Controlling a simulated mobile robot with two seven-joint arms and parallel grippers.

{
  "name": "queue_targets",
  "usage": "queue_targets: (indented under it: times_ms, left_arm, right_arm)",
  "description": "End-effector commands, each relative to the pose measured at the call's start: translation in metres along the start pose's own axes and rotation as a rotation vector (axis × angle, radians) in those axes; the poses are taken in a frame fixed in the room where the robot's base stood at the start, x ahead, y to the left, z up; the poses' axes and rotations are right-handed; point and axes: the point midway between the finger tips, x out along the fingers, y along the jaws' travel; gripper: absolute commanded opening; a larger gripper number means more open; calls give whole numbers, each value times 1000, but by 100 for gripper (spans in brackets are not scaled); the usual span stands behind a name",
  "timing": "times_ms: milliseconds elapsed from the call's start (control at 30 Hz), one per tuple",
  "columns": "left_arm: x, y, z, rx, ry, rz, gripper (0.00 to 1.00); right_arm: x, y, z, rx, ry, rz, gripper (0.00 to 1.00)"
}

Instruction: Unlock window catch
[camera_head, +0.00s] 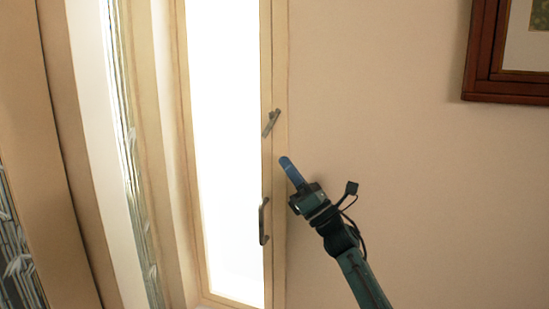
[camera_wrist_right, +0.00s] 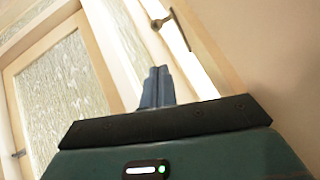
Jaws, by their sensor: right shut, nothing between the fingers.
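The tall window (camera_head: 268,185) has a bright pane and a cream frame. A metal catch (camera_head: 271,122) sits tilted on the right part of the frame. A second metal catch (camera_head: 263,221) sits lower on it, its handle close to vertical. My right gripper (camera_head: 286,162) is shut and empty, its blue fingers pointing up and left between the heights of the two catches. It appears just right of the frame and apart from both. In the right wrist view its fingers (camera_wrist_right: 158,72) are together, and a dark metal catch (camera_wrist_right: 162,21) shows beyond them. My left gripper is out of view.
A framed picture (camera_head: 484,60) hangs on the wall at the upper right. The beige wall (camera_head: 380,120) between it and the window is bare. Patterned panes (camera_head: 130,150) and wide frame posts stand left of the window. Another patterned-glass panel (camera_wrist_right: 60,85) shows in the wrist view.

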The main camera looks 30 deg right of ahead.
Motion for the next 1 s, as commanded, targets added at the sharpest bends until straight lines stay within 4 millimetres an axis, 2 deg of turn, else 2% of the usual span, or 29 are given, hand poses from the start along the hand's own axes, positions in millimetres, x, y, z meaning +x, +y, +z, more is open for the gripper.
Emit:
queue_targets:
  times_ms: [33, 100, 300, 1000]
  left_arm:
    - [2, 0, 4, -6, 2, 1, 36]
    - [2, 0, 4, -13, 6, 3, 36]
    - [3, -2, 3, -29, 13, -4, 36]
    - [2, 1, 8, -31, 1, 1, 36]
  right_arm:
    - [-12, 0, -2, 0, 2, 0, 0]
    - [-22, 0, -1, 0, 2, 1, 0]
    - [-38, 1, 2, 1, 2, 1, 0]
    - [-39, 1, 2, 1, 2, 0, 0]
